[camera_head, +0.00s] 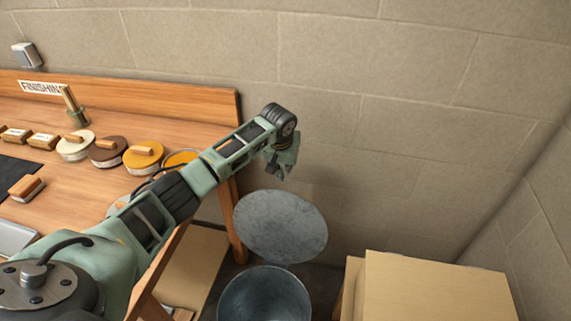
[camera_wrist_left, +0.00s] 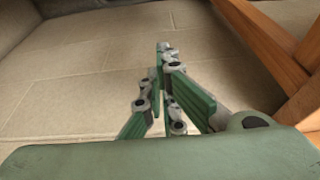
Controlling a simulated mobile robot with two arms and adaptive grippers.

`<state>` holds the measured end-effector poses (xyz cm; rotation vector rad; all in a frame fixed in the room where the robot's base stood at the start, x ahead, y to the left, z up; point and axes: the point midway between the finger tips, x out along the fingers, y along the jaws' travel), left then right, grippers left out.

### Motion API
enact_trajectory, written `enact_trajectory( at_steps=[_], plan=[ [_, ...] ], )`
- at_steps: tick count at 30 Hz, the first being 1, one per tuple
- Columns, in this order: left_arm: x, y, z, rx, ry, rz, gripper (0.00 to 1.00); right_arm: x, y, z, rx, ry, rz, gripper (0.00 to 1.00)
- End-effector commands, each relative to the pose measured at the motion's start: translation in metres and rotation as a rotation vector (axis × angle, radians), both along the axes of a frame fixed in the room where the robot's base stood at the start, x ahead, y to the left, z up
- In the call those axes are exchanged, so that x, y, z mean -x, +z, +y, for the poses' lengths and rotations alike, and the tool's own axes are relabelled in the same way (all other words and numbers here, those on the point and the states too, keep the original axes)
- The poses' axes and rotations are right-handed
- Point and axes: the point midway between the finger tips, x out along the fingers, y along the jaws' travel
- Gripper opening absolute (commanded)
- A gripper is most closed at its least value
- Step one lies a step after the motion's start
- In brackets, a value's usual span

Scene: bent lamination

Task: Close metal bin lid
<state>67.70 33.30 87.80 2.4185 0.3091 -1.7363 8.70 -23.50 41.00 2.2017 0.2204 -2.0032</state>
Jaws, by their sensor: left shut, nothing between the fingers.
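The metal bin (camera_head: 264,295) stands on the floor at the bottom middle of the head view, with its round mouth open. Its grey round lid (camera_head: 280,226) is raised behind the mouth, tilted up toward the wall. My left gripper (camera_head: 281,175) hangs above the lid's upper edge, apart from it in the picture. Its fingers are shut and empty. The left wrist view shows the same green fingers (camera_wrist_left: 163,58) against the wall; neither the bin nor the lid shows there. My right gripper is not in view.
A wooden workbench (camera_head: 222,100) with round sanding pads and brushes stands on the left, its leg (camera_head: 233,225) close to the lid. A cardboard box (camera_head: 430,290) stands right of the bin. A stone block wall (camera_head: 400,130) closes off the back.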

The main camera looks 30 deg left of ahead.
Motion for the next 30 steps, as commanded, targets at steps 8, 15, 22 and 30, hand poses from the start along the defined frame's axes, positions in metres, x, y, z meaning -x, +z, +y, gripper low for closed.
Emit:
enact_trajectory(
  at_steps=[8,15,22,30],
  plan=[
    [-0.014,-0.041,0.002,0.001,0.001,0.001,0.00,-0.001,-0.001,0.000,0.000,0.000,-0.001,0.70],
    [-0.003,-0.047,0.001,-0.002,-0.003,0.000,0.00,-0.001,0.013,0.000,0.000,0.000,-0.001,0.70],
    [0.016,-0.048,-0.004,-0.001,-0.002,-0.001,0.00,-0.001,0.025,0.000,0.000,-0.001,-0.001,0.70],
    [0.023,-0.050,-0.006,-0.001,-0.001,-0.001,0.00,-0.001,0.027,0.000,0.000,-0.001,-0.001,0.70]
  ],
)
